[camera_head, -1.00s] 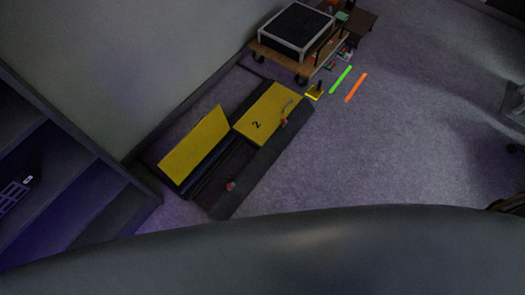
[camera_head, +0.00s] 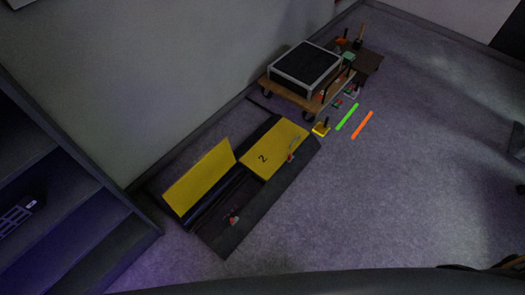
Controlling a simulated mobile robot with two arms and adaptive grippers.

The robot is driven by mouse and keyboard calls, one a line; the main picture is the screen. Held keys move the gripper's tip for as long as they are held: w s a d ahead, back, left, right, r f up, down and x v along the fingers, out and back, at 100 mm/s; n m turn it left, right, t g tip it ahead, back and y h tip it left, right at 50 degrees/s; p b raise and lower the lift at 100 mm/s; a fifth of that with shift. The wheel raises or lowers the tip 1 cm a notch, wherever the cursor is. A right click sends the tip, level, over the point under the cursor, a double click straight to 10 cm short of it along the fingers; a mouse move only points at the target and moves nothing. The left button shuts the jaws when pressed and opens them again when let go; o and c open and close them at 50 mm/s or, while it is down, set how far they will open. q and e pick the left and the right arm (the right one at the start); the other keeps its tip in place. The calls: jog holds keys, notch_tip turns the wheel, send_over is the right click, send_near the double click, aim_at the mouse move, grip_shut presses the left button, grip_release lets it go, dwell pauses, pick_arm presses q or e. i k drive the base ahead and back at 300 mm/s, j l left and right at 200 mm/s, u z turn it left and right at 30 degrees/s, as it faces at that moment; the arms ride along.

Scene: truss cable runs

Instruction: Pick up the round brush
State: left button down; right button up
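I cannot make out a round brush for certain. A small yellow piece with a dark upright part (camera_head: 321,129) stands on the floor by the far end of the cable ramp; it is too small to identify. Several small items, one with a tall brown upright part (camera_head: 359,41), are around the low dark table at the back. Neither of my grippers can be made out in the head view.
A black cable ramp (camera_head: 255,211) has one yellow lid raised (camera_head: 200,178) and one, marked 2, lying flat (camera_head: 273,148). A wheeled wooden dolly (camera_head: 286,96) carries a black case (camera_head: 305,65). Green (camera_head: 347,117) and orange (camera_head: 362,125) strips lie on open carpet. Dark shelves (camera_head: 75,240) stand left.

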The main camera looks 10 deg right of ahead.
aim_at(362, 31)
jog(key=i+l+z, duration=0.5)
jog(key=i+l, duration=1.75)
jog(key=i+u, duration=0.15)
jog(key=u, duration=2)
jog(key=k+l+u, duration=0.6)
jog(key=k+u, duration=0.15)
jog(key=k, duration=0.1)
